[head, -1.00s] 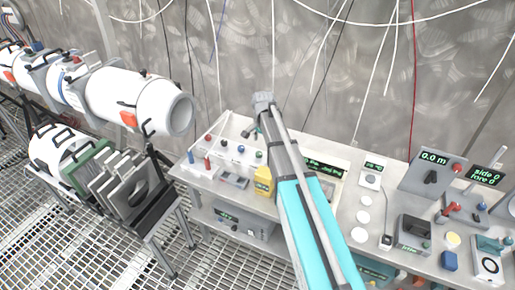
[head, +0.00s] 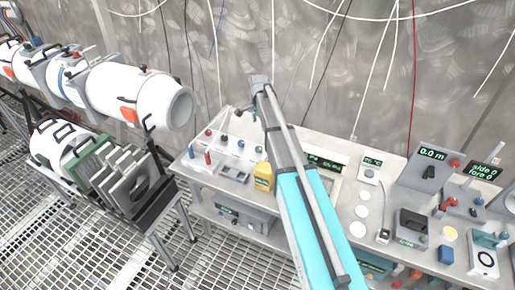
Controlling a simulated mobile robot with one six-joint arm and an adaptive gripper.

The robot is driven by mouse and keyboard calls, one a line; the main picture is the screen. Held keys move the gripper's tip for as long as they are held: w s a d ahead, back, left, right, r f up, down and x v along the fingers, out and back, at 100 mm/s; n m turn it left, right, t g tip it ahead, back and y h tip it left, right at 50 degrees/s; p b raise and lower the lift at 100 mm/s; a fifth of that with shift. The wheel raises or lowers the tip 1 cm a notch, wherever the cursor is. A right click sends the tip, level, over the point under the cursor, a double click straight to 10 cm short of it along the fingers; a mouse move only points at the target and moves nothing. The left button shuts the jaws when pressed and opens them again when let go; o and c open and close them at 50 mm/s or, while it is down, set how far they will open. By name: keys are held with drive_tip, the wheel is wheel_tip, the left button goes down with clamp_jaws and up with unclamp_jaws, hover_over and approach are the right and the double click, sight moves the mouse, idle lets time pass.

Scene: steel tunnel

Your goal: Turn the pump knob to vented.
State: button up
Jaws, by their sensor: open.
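My arm reaches up across the middle of the head view, in front of the bench. My gripper (head: 243,111) is small at the arm's far end, above the back left part of the bench, open and with nothing seen in it. Several knobs show on the bench, and I cannot tell which is the pump knob. A black knob (head: 430,172) is on the grey box with the "0.0 m" display, at the right. My arm hides part of a green-lit display (head: 328,163).
The steel bench (head: 338,205) carries a yellow bottle (head: 263,176), a "side 0 fore 0" display (head: 485,172) and several small devices at the right. Thin cables hang before the wall.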

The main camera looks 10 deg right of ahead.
sight(259, 147)
drive_tip(key=shift+f+b, duration=6.6)
drive_tip(key=shift+f, duration=0.1)
drive_tip(key=c, duration=1.1)
drive_tip(key=shift+a, duration=0.25)
clamp_jaws()
drive_tip(key=shift+d, duration=0.15)
drive_tip(key=shift+w+d, duration=0.1)
drive_tip(key=shift+w, duration=0.05)
drive_tip(key=shift+n, duration=0.5)
